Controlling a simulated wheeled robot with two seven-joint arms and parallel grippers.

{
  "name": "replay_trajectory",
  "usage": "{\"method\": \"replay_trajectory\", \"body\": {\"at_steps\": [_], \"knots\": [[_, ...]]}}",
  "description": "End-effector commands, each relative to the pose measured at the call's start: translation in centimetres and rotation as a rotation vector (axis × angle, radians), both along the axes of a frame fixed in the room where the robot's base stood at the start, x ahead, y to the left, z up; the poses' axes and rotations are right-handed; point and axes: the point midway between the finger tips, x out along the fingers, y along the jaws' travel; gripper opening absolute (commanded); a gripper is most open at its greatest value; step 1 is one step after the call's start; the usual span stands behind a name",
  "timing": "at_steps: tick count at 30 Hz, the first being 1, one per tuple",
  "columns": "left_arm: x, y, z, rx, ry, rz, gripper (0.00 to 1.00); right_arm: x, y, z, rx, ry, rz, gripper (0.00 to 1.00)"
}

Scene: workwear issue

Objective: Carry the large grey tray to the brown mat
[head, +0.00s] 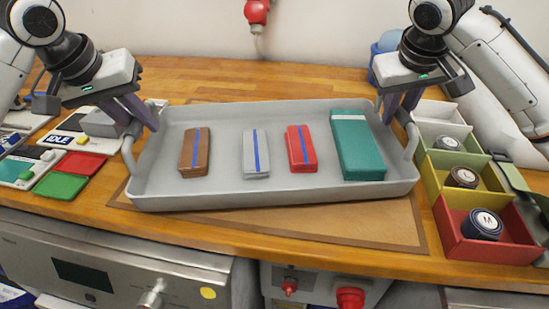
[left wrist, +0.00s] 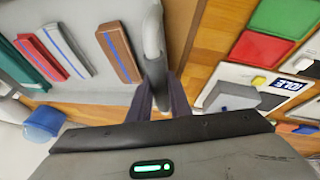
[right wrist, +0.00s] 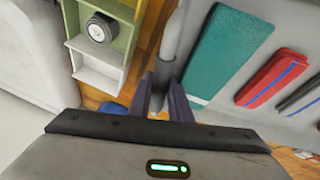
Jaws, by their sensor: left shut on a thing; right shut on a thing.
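The large grey tray (head: 222,170) is over the brown mat (head: 290,225), whose front part and corners show around it. I cannot tell whether the tray touches the mat or hangs just above it. In the tray lie a brown pack (head: 194,155), a grey pack (head: 250,160) and a red pack (head: 308,158), each with a blue band, and a teal box (head: 360,155). My left gripper (head: 150,120) is shut on the tray's left handle (left wrist: 153,50). My right gripper (head: 397,112) is shut on its right handle (right wrist: 174,38).
Yellow-green and red bins (head: 465,245) with dark rolls stand close to the tray's right. Red and green squares (head: 62,186) and small devices lie at the left. A blue object (head: 385,45) is at the back right. The table behind the tray is clear.

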Motion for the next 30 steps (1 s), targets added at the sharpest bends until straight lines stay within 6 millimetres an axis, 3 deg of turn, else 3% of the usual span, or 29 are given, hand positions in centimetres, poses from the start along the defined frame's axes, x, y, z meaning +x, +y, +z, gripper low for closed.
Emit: {"method": "replay_trajectory", "body": {"at_steps": [7,8,11,22,30], "knots": [[0.0,0.0,-1.8,0.0,-0.003,0.001,0.0,0.0,0.0,-1.8,0.0,-0.003,-0.002,0.0],[0.0,0.1,-1.5,0.001,-0.001,0.001,0.23,0.0,0.0,-1.5,-0.001,0.0,-0.001,0.23],[0.0,0.0,-1.4,0.001,0.0,0.0,0.36,0.0,0.0,-1.4,-0.001,0.0,-0.001,0.36],[-0.2,0.1,-0.8,-0.001,-0.002,0.0,0.36,0.0,0.0,-1.4,0.0,0.0,0.0,0.36],[-2.1,1.0,3.8,-0.001,-0.006,0.0,0.36,0.0,0.0,-1.4,0.0,0.0,0.0,0.36]]}}
